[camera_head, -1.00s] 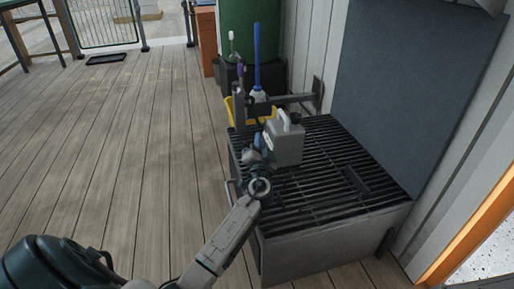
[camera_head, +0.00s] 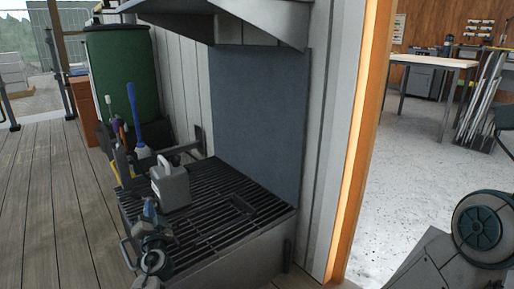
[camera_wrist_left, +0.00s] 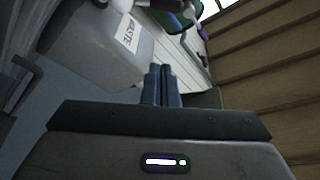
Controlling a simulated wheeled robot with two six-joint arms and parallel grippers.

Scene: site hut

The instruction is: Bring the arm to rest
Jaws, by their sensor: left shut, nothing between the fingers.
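My left gripper (camera_head: 150,212) is low over the near-left edge of the slatted metal grate (camera_head: 235,228). In the left wrist view its two fingers (camera_wrist_left: 162,84) are together with nothing between them. A grey jug (camera_head: 171,187) with a top handle stands upright on the grate, just beyond the gripper. In the left wrist view the jug (camera_wrist_left: 95,45) shows a white label that seems to read "WASTE", to the left of the fingertips. The fingers look apart from it. My right gripper is not in view.
A blue-handled brush (camera_head: 138,118) and other tools stand at the grate's far-left corner, beside a metal bracket (camera_head: 188,148). A green barrel (camera_head: 122,75) is behind. A dark panel (camera_head: 262,115) backs the grate, under a hood (camera_head: 225,15). Plank floor (camera_head: 40,200) is clear at left.

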